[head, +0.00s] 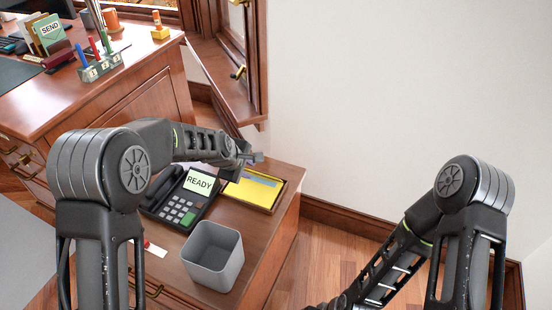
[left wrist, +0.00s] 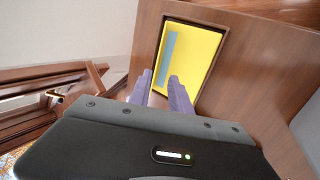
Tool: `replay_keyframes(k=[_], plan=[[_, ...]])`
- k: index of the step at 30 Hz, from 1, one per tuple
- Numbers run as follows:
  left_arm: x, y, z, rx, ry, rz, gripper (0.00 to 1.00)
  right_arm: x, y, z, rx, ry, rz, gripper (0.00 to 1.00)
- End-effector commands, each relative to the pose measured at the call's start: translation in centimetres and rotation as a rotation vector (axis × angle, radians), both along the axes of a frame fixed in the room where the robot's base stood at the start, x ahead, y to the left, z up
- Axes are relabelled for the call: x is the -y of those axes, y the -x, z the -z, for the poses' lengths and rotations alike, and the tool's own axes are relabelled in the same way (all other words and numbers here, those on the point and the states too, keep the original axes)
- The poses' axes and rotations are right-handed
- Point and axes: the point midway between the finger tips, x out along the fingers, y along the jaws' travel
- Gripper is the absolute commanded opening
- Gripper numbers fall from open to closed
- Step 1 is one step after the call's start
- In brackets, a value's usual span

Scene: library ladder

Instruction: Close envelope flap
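A yellow envelope-like sheet (head: 247,193) lies in a shallow brown tray (head: 272,207) on the low cabinet, right of the phone. A grey-blue strip (head: 262,179) lies along its far part; I cannot tell whether this is the flap. In the left wrist view the yellow sheet (left wrist: 197,65) and the strip (left wrist: 171,55) show beyond the fingers. My left gripper (head: 254,158) is above the tray's far left side, apart from the sheet. Its purple fingers (left wrist: 161,86) stand apart with nothing between them.
The black phone (head: 180,196) with a READY card stands left of the tray. A grey bin (head: 213,257) stands in front. The large desk (head: 100,95) is at the left. An opened window frame (head: 222,70) and wall (head: 400,100) bound the back.

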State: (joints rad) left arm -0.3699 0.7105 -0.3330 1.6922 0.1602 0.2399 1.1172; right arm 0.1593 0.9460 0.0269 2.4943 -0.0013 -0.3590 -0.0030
Motion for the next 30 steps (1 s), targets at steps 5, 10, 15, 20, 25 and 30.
replay_keyframes(k=[5, 10, 15, 20, 25, 30], plan=[[-0.1, 0.0, 0.0, 0.000, 0.000, -0.001, 0.24, -0.1, 0.1, 0.0, -0.001, -0.001, -0.002, 0.24], [-0.1, 0.0, 0.0, 0.000, 0.000, -0.001, 0.24, -0.1, 0.1, 0.0, -0.001, -0.001, -0.003, 0.24], [0.0, -0.2, 0.4, -0.001, -0.001, -0.001, 0.24, -0.1, 0.1, 0.1, -0.001, -0.001, -0.002, 0.24], [0.4, -0.9, 1.8, -0.002, -0.001, 0.001, 0.24, -0.1, 0.1, 0.4, -0.001, -0.001, -0.002, 0.24], [0.9, -2.3, 4.1, -0.002, -0.001, 0.000, 0.24, -0.1, 0.1, 1.0, -0.002, -0.001, -0.001, 0.24], [1.4, -3.5, 5.9, -0.001, 0.000, -0.001, 0.24, -0.1, 0.1, 1.3, -0.002, -0.001, -0.001, 0.24]])
